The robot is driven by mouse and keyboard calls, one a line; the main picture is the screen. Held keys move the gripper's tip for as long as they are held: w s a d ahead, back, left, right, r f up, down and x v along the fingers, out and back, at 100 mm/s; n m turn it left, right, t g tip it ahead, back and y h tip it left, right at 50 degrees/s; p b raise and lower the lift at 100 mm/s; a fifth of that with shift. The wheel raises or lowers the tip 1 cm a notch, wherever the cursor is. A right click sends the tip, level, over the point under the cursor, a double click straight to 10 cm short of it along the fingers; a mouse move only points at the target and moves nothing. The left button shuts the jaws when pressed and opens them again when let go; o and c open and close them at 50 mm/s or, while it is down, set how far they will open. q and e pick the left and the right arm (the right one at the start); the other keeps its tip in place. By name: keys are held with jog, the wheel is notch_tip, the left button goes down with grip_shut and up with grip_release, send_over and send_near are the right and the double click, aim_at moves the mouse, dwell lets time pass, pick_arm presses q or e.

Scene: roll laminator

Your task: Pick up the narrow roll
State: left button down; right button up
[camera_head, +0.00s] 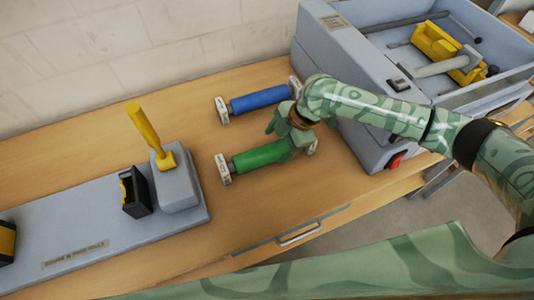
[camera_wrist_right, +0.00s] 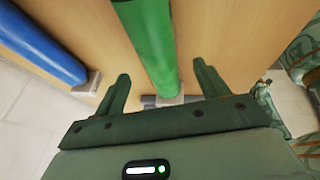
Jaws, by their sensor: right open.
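A green roll (camera_head: 258,155) and a blue roll (camera_head: 258,98) lie roughly parallel on the wooden table, each between pale end blocks. I cannot tell for sure which is the narrow roll; they look similar in length. My right gripper (camera_head: 285,137) is over the right part of the green roll and hides some of it. In the right wrist view, my right gripper (camera_wrist_right: 161,72) is open, with its fingers on either side of the green roll (camera_wrist_right: 150,42). The blue roll (camera_wrist_right: 40,42) is outside the fingers, to the left. My left gripper is not in view.
The grey laminator (camera_head: 345,75) stands right of the rolls, with a red button (camera_head: 396,161). Its tray holds a yellow object (camera_head: 438,45). A grey base (camera_head: 100,240) with a yellow-handled lever (camera_head: 150,135) is at left. Bare tabletop (camera_head: 200,75) lies behind.

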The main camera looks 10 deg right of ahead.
aim_at(272, 149)
jog(key=b+x, duration=0.1)
jog(key=x, duration=0.4)
jog(key=shift+w, duration=0.15)
jog(key=shift+d+r, duration=0.1)
jog(key=c, duration=1.4)
